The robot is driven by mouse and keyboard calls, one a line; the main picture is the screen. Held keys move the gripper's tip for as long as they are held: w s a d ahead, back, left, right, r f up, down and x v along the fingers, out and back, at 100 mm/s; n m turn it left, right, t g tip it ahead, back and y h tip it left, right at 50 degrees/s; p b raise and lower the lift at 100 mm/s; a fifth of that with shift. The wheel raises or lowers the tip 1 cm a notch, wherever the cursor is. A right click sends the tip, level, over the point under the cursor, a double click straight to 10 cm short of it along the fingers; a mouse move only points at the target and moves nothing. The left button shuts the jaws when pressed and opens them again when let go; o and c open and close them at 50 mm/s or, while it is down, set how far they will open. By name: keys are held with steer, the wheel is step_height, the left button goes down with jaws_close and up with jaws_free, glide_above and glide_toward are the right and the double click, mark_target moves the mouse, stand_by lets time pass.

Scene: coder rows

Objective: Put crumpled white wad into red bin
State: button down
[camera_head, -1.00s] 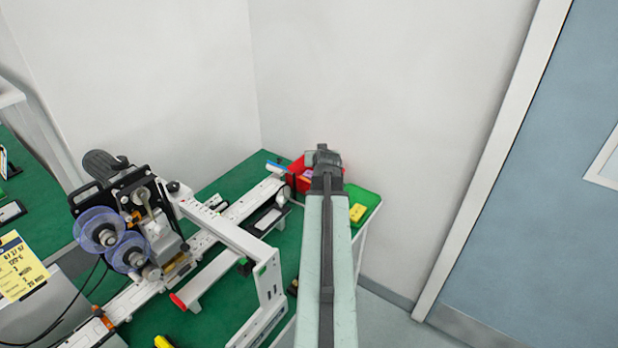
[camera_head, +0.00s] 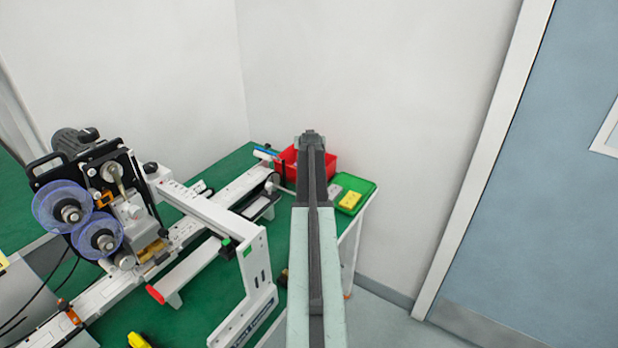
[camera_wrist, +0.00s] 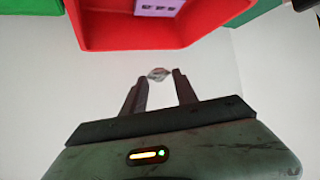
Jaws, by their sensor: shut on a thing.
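The crumpled white wad (camera_wrist: 159,74) is small and greyish, pinched between the fingertips of my gripper (camera_wrist: 158,80) in the wrist view. The red bin (camera_wrist: 90,30) fills the top of that view, beyond the fingertips and apart from the wad, with a purple item inside. In the head view my arm hides part of the red bin (camera_head: 327,162) at the back corner of the green table. My gripper (camera_head: 309,136) overlaps the bin there; its fingertips and the wad are hidden.
A machine with blue-rimmed reels (camera_head: 60,207) and a white frame (camera_head: 235,240) fill the table's left side. Walls stand close behind; a blue door (camera_head: 530,200) is at right.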

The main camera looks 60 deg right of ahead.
step_height(320, 180, down, 6)
steer(key=b, duration=0.6)
steer(key=c, duration=0.9)
jaws_free()
steer(key=shift+a+r, duration=0.1)
steer(key=p+v, duration=0.3)
steer(key=v, duration=0.4)
steer(key=shift+s+a+r+p, duration=0.15)
steer(key=shift+s+a+p, duration=0.15)
steer(key=shift+p, duration=0.1)
